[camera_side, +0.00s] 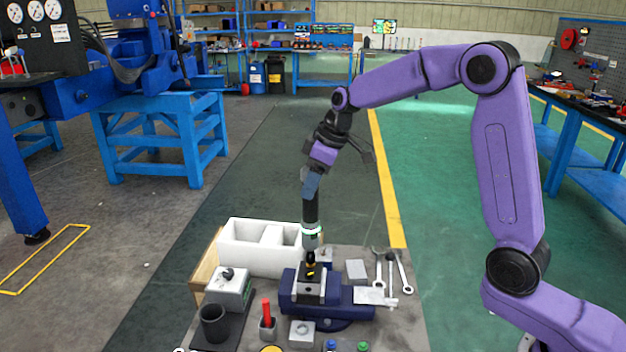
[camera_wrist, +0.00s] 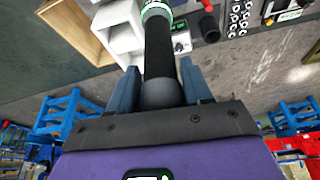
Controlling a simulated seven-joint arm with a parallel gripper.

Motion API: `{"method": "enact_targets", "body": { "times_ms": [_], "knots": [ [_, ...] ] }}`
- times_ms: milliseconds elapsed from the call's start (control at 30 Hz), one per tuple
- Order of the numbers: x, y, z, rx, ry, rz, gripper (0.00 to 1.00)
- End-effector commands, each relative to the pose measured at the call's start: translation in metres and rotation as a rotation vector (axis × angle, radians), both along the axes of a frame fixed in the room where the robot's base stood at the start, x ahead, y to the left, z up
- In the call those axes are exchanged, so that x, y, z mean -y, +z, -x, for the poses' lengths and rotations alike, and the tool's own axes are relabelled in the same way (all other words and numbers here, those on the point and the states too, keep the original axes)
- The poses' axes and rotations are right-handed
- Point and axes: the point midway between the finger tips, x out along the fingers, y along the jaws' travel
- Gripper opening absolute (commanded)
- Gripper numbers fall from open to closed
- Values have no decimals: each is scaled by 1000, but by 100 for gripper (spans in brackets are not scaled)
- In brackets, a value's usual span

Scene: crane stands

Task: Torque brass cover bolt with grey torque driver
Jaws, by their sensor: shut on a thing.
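My gripper (camera_side: 311,186) is shut on the dark grey torque driver (camera_side: 311,209), which hangs nearly upright over the blue vise (camera_side: 333,295). In the wrist view the driver (camera_wrist: 160,55) runs between the two blue-grey fingers of my gripper (camera_wrist: 159,82). A pale collar with a glowing green ring is near the driver's lower end. Below it, a black and yellow piece stands at the metal block (camera_side: 311,286) in the vise jaws. The brass cover bolt cannot be told apart there; whether the driver's tip touches it is unclear.
A white two-compartment bin (camera_side: 260,247) stands behind the vise. A grey box (camera_side: 229,287), a black cup (camera_side: 214,323) and a red-handled tool (camera_side: 267,312) are at left. Several wrenches (camera_side: 391,269) lie to the right. The bench's right front is mostly clear.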

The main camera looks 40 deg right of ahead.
Motion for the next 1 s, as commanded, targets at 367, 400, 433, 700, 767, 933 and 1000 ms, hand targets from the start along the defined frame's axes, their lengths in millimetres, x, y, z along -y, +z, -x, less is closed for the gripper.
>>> {"method": "enact_targets", "body": {
  "times_ms": [367, 400, 433, 700, 767, 933, 1000],
  "knots": [
    [0, -5, -1, 5, -1, -2, 0],
    [0, -5, -1, 5, -1, -2, 0],
    [0, -6, -1, 5, -1, -2, 0],
    [0, -8, -1, 7, 0, -1, 0],
    [0, -8, -1, 7, 0, -1, 0],
    [0, -9, -1, 6, -1, -1, 0],
    [0, -9, -1, 6, -1, -1, 0]
  ]
}}
